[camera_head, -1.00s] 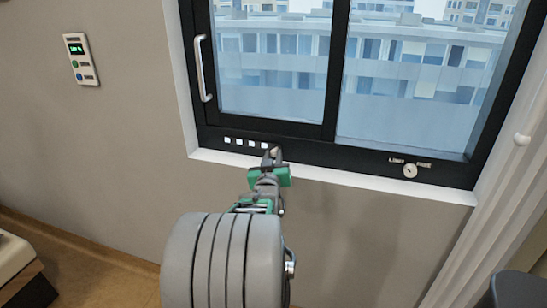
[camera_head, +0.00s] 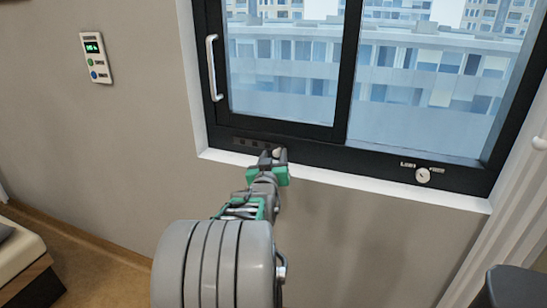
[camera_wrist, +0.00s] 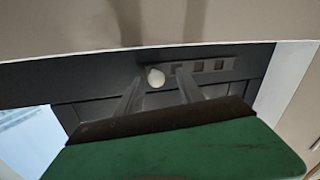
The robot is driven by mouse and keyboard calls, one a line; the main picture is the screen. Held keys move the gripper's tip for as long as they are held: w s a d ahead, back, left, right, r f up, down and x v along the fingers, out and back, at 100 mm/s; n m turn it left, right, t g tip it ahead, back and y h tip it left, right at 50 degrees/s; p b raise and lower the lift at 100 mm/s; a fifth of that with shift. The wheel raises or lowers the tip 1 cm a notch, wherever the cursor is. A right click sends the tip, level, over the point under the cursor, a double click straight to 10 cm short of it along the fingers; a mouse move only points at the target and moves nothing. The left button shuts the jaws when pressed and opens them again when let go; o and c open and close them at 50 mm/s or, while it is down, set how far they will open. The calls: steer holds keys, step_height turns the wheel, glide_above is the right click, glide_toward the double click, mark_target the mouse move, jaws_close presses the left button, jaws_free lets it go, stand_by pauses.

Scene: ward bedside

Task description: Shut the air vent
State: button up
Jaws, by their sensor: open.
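The air vent (camera_head: 250,143) is a strip of small square slots in the dark lower window frame. Its slots look dark in the head view and dark grey in the wrist view (camera_wrist: 198,66). A round white knob (camera_wrist: 156,77) sits beside the slots. My gripper (camera_head: 272,155) is at the vent's right end in the head view. In the wrist view my gripper (camera_wrist: 158,88) is open, its two fingers on either side of the knob. The knob looks closer to the left finger; I cannot tell whether they touch.
The window has a white handle (camera_head: 214,68) on its left pane and a round lock knob (camera_head: 422,176) at the lower right. A white sill (camera_head: 345,184) runs below the frame. A wall panel (camera_head: 97,58) hangs at left. A bed corner (camera_head: 25,262) is lower left.

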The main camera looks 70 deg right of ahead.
steer(key=v, duration=0.8)
steer(key=shift+w+r+p, duration=0.1)
steer(key=shift+p, duration=0.2)
